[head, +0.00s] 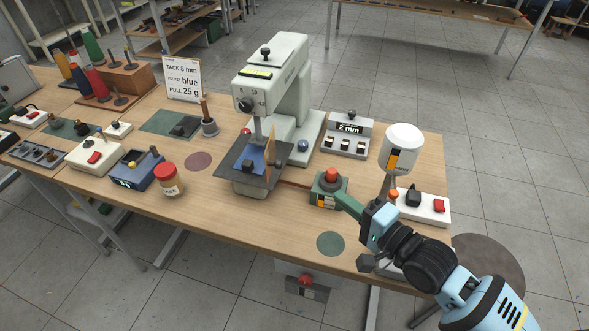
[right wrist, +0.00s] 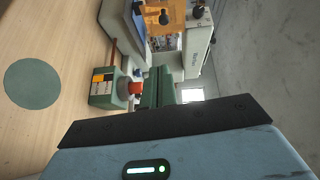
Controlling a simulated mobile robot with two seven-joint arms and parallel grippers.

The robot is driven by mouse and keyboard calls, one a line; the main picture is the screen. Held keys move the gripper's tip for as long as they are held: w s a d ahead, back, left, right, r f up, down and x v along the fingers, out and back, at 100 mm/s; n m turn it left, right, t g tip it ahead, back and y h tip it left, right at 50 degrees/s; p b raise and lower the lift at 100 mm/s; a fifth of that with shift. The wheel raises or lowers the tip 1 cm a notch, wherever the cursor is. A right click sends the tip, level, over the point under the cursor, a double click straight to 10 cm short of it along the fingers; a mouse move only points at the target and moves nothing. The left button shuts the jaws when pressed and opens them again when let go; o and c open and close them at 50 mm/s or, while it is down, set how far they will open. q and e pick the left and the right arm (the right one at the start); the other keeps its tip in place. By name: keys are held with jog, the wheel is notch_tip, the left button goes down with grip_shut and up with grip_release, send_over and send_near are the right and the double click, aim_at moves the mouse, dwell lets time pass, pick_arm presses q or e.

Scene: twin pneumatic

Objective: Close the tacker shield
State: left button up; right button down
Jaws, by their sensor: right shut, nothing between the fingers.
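The tacker (head: 284,75) is a pale grey-green machine in the middle of the bench. Its amber shield (head: 270,146) stands upright beside the blue work plate (head: 249,157), seen nearly edge-on and swung to the side. The amber shield (right wrist: 165,18) also shows at the top of the right wrist view. My right gripper (head: 345,203) has green fingers, shut and empty. It is right of and in front of the tacker, close to a green box with a red button (head: 331,175); I cannot tell if they touch. My left gripper is not in view.
A "2 mm" display box (head: 347,135) stands behind the green box. A white-topped lamp (head: 403,148) and a white switch box (head: 424,206) are at the right. A jar (head: 168,181) stands left of the tacker. Bench around the green disc (head: 330,244) is clear.

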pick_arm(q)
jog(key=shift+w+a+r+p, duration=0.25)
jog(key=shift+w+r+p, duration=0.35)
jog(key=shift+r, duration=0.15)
pick_arm(e)
jog(key=s+a+r+x, duration=0.1)
jog(key=a+x, duration=0.1)
jog(key=x, duration=1.1)
jog(key=shift+s+r+y, duration=0.2)
jog(key=shift+s+y, duration=0.05)
jog(key=shift+y, duration=0.05)
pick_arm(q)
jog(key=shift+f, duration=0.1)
pick_arm(e)
jog(key=shift+a, duration=0.1)
